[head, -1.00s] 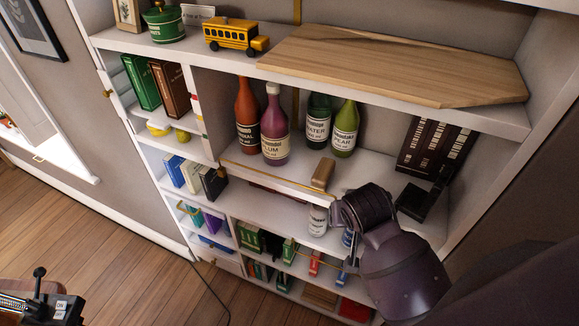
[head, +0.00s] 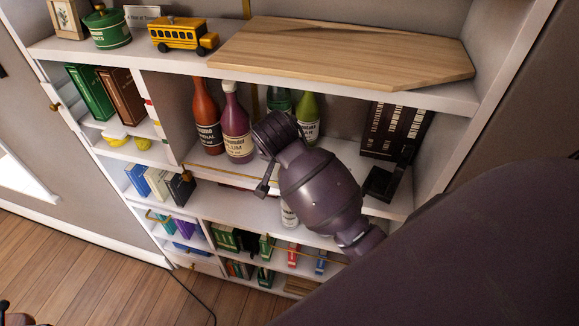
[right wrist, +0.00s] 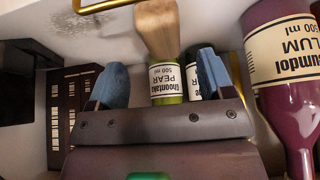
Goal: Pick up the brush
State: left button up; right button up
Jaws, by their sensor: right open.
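The brush (right wrist: 160,28), a pale wooden-brown piece, shows at the top of the right wrist view, in line with the gap between the fingers. In the head view it is hidden behind my right arm. My right gripper (right wrist: 160,66) is open, its two blue-grey fingertips apart with nothing clamped between them. In the head view part of the right gripper (head: 264,185) shows over the shelf below the bottles. I cannot tell whether a finger touches the brush. My left gripper is not in view.
A plum bottle (head: 237,128), a red-orange bottle (head: 206,112) and a green pear bottle (head: 308,118) stand close by. Dark books (head: 393,128) stand at the right. A wooden board (head: 340,52) lies on the shelf above. A gold rail (right wrist: 100,6) edges the shelf.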

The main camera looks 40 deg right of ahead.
jog(key=x, duration=0.5)
jog(key=shift+w, duration=0.15)
jog(key=shift+w+d+f, duration=0.15)
jog(key=shift+f, duration=0.25)
jog(key=c, duration=1)
jog(key=shift+r, duration=0.1)
